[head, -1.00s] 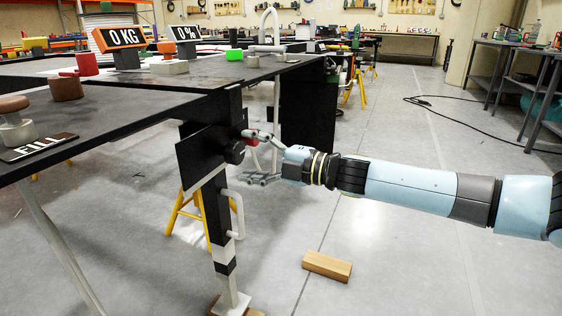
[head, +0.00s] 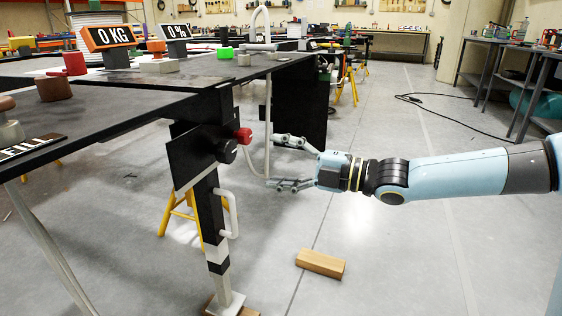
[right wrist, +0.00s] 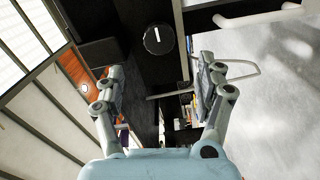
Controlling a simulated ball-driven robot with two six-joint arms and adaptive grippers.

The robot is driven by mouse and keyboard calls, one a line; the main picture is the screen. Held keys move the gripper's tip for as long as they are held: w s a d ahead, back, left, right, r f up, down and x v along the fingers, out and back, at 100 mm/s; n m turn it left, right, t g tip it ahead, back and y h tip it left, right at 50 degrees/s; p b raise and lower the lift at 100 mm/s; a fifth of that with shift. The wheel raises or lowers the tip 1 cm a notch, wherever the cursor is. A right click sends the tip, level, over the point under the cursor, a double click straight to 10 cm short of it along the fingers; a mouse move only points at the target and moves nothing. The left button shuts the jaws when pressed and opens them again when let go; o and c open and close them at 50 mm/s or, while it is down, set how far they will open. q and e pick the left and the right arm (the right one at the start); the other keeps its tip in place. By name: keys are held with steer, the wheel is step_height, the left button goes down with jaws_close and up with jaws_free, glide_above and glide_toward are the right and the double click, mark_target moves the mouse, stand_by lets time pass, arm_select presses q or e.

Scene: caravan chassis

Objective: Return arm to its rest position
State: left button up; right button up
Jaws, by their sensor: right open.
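My right arm (head: 455,174) comes in from the right in the head view. Its gripper (head: 280,162) is open and empty, its fingers pointing left toward the black chassis post. A red knob (head: 243,136) and a black round knob (head: 226,150) on the post are left of the fingertips, with a visible gap. In the right wrist view the open fingers (right wrist: 160,85) frame dark chassis parts, and a black knob with a white mark (right wrist: 158,39) shows beyond them. My left gripper is not in view.
A white handle (head: 231,214) is on the chassis leg below the knobs. The black chassis top (head: 120,100) carries "0 KG" (head: 112,36) and "0 %" (head: 177,32) signs. A wooden block (head: 321,263) lies on the floor. The floor right of the post is largely clear.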

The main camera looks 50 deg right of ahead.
stand_by(0.3)
steer(key=s+a+f+m+g+h, duration=0.3)
steer(key=s+a+f+m, duration=0.35)
steer(key=f, duration=0.25)
steer(key=s+a+f+m+g+h, duration=0.35)
steer(key=s+a+f+m, duration=0.2)
steer(key=s+f, duration=0.3)
arm_select(q)
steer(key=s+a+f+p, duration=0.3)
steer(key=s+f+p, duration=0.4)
steer(key=p, duration=0.6)
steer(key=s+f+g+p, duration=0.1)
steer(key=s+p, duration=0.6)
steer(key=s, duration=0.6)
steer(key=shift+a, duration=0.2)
arm_select(e)
steer(key=s+f+m+g, duration=0.2)
steer(key=s+f+g, duration=0.1)
steer(key=s, duration=0.7)
steer(key=s+d+f+m+g+h, duration=0.1)
steer(key=s+f+m+g, duration=0.2)
steer(key=s+f, duration=0.3)
steer(key=s+d+f+m+g, duration=0.1)
steer(key=s+f+m+g, duration=0.2)
steer(key=s, duration=1.3)
steer(key=shift+s+f+g, duration=0.15)
steer(key=shift+f+g, duration=0.2)
steer(key=shift+f, duration=0.4)
